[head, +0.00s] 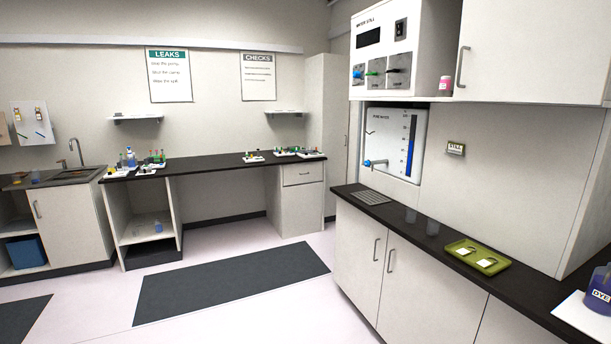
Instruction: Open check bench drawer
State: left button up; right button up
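The bench along the back wall has a white drawer (302,173) at its right end, under the black worktop (225,165) and below the CHECKS poster (258,77). The drawer front looks flush with the cabinet under it, so it appears shut. A small handle shows on it, too small to make out well. The drawer is across the room from me. Neither of my grippers is in the head view.
A dark floor mat (232,281) lies before the back bench, with open pale floor around it. On the right, a counter (390,213) with cabinets juts toward me, carrying a green tray (477,257) and a DYE container (597,291). A sink (77,174) stands left.

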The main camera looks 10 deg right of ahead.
aim_at(296, 168)
jog(key=i, duration=5.05)
jog(key=l+z, duration=0.05)
jog(key=l, duration=0.05)
